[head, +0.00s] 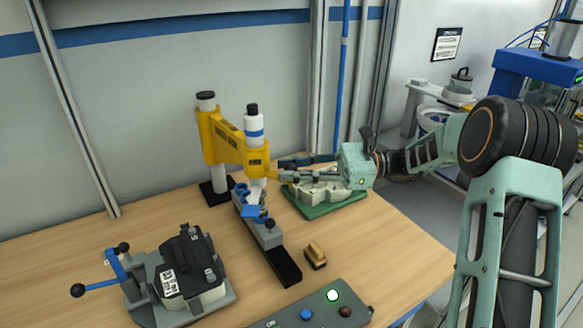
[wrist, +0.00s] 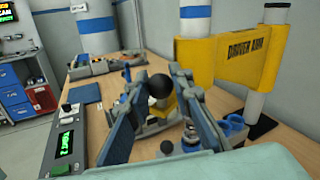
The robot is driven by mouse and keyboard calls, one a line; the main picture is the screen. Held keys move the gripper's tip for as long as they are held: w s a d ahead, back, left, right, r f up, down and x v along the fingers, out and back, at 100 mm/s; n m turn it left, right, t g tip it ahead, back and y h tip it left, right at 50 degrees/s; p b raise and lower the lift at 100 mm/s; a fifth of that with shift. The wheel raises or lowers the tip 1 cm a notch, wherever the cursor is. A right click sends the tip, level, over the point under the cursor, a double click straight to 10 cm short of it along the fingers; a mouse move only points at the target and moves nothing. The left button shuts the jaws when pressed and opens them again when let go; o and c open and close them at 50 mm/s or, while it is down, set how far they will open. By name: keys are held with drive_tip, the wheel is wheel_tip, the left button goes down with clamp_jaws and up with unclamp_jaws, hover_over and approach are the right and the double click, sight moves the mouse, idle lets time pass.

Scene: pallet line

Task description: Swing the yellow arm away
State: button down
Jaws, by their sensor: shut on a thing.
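The yellow arm (head: 225,140), lettered as a driver arm in the wrist view (wrist: 235,55), reaches from a pale post (head: 218,180) with a dark base. At its front end is a white upright driver (head: 254,145) with a blue band, above a fixture holding a blue part (head: 254,211). My gripper (head: 278,167) is at the right of the driver end. The knob's join to the yellow arm is hidden.
A green tray (head: 335,206) with a pale casting lies under my gripper. A clamp fixture (head: 190,280) with a blue lever stands front left. A small brush (head: 316,255) and a control box (head: 320,307) are in front. The table's left part (head: 60,255) is clear.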

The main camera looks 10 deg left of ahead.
drive_tip(key=shift+w+d+r, duration=0.1)
drive_tip(key=shift+w+d, duration=0.05)
drive_tip(key=shift+w, duration=0.05)
drive_tip(key=c, duration=1.7)
unclamp_jaws()
drive_tip(key=shift+w+d, duration=0.15)
drive_tip(key=v, duration=1.1)
drive_tip(key=shift+d, duration=0.4)
